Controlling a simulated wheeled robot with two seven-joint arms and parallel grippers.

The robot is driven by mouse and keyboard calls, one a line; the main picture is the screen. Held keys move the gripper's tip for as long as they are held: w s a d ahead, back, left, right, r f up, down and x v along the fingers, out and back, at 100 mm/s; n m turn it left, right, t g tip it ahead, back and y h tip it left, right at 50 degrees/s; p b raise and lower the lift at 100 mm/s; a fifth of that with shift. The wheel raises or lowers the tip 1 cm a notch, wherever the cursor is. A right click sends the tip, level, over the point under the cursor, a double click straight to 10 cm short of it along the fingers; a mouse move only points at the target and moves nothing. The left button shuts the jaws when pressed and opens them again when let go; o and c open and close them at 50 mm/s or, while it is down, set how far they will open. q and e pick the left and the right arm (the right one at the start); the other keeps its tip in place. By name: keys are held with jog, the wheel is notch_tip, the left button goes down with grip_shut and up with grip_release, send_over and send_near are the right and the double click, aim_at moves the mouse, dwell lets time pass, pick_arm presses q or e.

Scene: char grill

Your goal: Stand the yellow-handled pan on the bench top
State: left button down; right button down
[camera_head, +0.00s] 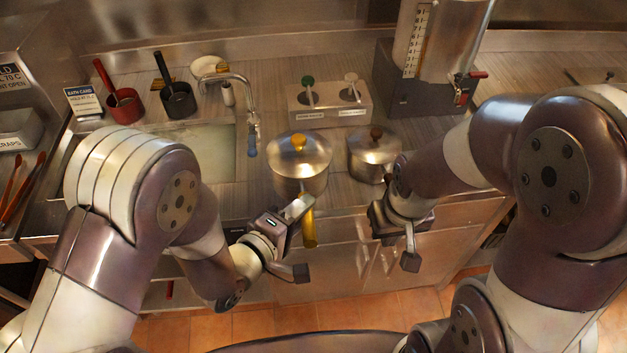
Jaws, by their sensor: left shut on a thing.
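The yellow-handled pan (301,179) is a steel pot with a lid and a yellow knob, at the front edge of the bench top (230,200). It looks upright; I cannot tell whether its base touches the bench. Its yellow handle (309,229) points toward me, past the bench front. My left gripper (301,238) is at this handle and shut on it, partly beside it in the picture. My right gripper (408,235) is in front of the bench, right of the handle, apart from the pan. Its jaw opening is not clear.
A second lidded pot (368,160) with a brown knob stands close to the right. Behind are a steel holder (331,115) with two knobbed lids and a tap (250,120). A sink (205,150), a red pot (126,108) and a dark pot (179,102) are left.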

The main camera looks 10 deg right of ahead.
aim_at(294, 198)
pick_arm(q)
jog(key=w+f, duration=0.2)
jog(key=w, duration=0.1)
jog(key=w+f+p, duration=0.1)
jog(key=w+f, duration=0.1)
jog(key=w, duration=0.2)
jog(key=w+a+f, duration=0.1)
jog(key=w+f, duration=0.1)
jog(key=w, duration=0.1)
jog(key=shift+w+p, duration=0.2)
jog(key=shift+p, duration=0.1)
jog(key=f, duration=0.3)
jog(key=shift+s+f+p, duration=0.2)
jog(key=shift+s+p, duration=0.05)
jog(key=shift+p, duration=0.15)
jog(key=shift+w+f, duration=0.2)
jog(key=shift+f, duration=0.15)
jog(key=c, duration=0.9)
grip_release()
jog(key=shift+s+a+f, duration=0.1)
jog(key=shift+s, duration=0.05)
jog(key=shift+o, duration=0.4)
jog(key=shift+s, duration=0.15)
jog(key=shift+a, duration=0.1)
